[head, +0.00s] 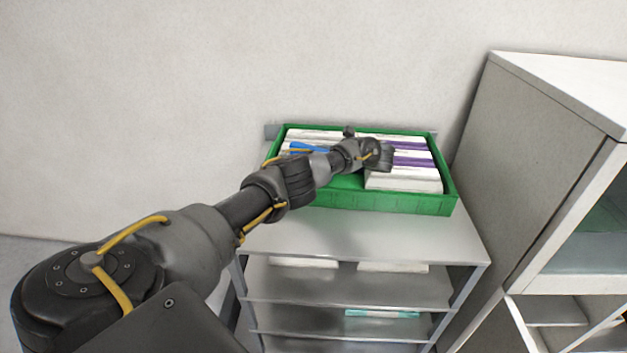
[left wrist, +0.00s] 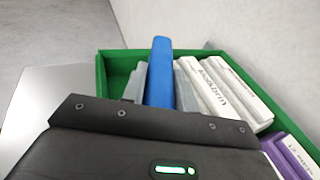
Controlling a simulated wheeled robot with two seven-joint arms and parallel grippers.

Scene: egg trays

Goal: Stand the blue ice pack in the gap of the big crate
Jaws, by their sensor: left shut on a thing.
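The big green crate (head: 390,203) stands on top of a metal shelf unit. The blue ice pack (head: 303,147) shows in its left part, partly hidden by my left arm. In the left wrist view the ice pack (left wrist: 159,62) is a long narrow blue slab between two grey fingers. My left gripper (left wrist: 160,88) is shut on it, over the crate (left wrist: 103,75). White cartons (left wrist: 215,88) lie beside the pack on the right. Bare green floor shows in the crate's front left. I cannot tell whether the pack touches the bottom. My right gripper is out of view.
White and purple cartons (head: 405,184) fill the crate's right part. The shelf top (head: 350,235) is clear in front of the crate. Lower shelves hold white cartons and a teal-edged box (head: 382,313). A tall cabinet (head: 540,150) stands close on the right, and a wall is behind.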

